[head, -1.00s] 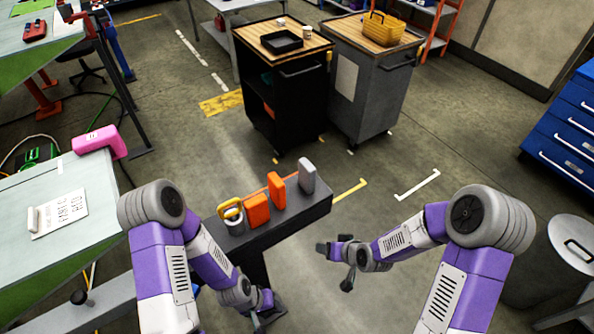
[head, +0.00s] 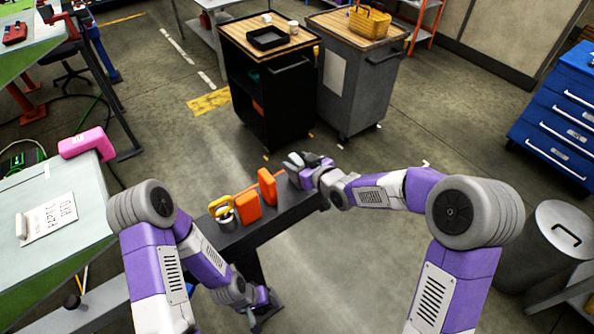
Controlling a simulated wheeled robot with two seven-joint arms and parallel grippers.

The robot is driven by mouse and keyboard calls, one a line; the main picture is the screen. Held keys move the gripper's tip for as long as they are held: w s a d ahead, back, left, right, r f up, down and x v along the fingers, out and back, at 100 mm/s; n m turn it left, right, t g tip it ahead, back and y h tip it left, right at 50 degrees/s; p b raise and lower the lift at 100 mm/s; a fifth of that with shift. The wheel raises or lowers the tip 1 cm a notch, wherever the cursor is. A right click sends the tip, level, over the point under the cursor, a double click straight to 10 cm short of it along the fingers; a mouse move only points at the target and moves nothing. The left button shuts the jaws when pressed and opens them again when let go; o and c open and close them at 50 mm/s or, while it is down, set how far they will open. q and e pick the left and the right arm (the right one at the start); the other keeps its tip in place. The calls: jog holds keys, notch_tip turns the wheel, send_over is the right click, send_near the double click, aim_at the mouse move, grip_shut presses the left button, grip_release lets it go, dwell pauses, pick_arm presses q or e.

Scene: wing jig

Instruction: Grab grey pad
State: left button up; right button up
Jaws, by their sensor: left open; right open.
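The grey pad (head: 295,160) stands at the far right end of a dark narrow bench (head: 285,212); only part of it shows, as my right gripper covers much of it. My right gripper (head: 304,166) is open and right at the pad, its fingers over or beside it; I cannot tell whether they touch it. My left gripper (head: 260,310) is open and empty, low in front of the bench. Two orange pads (head: 247,207) and (head: 267,187) stand upright to the left of the grey pad.
A grey cylinder with a yellow ring (head: 222,210) stands at the bench's left end. A light table (head: 60,240) with a pink tool (head: 86,144) is at left. Carts (head: 265,100) stand behind the bench. Floor on the right is open, up to a grey bin (head: 545,240).

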jog(key=shift+w+a+f, duration=0.25)
jog(key=shift+w, duration=0.1)
